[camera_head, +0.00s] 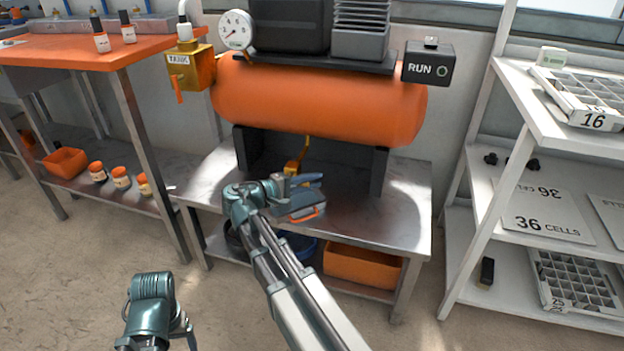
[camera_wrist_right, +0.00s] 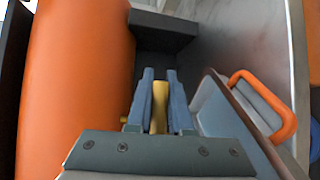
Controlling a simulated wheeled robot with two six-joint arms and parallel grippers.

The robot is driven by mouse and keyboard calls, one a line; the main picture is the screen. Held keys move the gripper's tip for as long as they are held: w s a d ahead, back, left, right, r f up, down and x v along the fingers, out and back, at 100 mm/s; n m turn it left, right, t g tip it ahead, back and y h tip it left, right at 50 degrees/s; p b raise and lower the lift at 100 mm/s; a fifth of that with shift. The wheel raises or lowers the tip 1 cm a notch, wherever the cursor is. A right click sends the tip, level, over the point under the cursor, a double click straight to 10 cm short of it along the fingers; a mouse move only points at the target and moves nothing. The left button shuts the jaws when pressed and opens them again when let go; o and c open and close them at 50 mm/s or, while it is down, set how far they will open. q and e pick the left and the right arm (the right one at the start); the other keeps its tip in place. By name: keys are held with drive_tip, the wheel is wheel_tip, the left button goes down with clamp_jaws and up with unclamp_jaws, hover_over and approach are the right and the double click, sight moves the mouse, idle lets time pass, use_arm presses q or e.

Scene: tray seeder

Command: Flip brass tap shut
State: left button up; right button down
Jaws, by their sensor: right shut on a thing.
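The brass tap (camera_head: 292,167) sits under the orange tank (camera_head: 320,100), above the metal bench. My right gripper (camera_head: 308,181) reaches in under the tank at the tap, and its wrist hides part of the tap. In the right wrist view, the two blue-grey fingers stand on either side of an upright brass piece (camera_wrist_right: 159,108) and are shut on it. A small bit of brass also shows left of the fingers. My left gripper (camera_head: 186,334) is low at the lower left, partly cut off and away from the bench; its opening is unclear.
A blue-grey object with an orange handle (camera_wrist_right: 265,105) lies close beside my right gripper. Dark supports (camera_head: 375,170) flank the space under the tank. White shelves (camera_head: 520,150) stand right.

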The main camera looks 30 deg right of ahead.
drive_tip(key=c, duration=0.8)
unclamp_jaws()
drive_tip(key=shift+c, duration=0.2)
drive_tip(key=shift+a, duration=0.1)
drive_tip(key=a+r+p, duration=0.2)
drive_tip(key=a, duration=1.1)
drive_tip(key=shift+s+a, duration=0.25)
drive_tip(key=shift+s, duration=0.1)
drive_tip(key=s+a+f+n+g+y+p, duration=0.1)
drive_tip(key=s+a+f+y+p, duration=0.2)
drive_tip(key=s+a+y+p, duration=0.55)
drive_tip(key=s+a+f+n+y+p, duration=0.1)
drive_tip(key=s+a+f+y+p, duration=0.25)
drive_tip(key=s+a+y, duration=0.55)
wheel_tip(320, 180, up, 38)
drive_tip(key=w+a+h+p, duration=0.2)
drive_tip(key=p, duration=3.6)
drive_tip(key=shift+a+r, duration=0.2)
drive_tip(key=shift+a, duration=0.05)
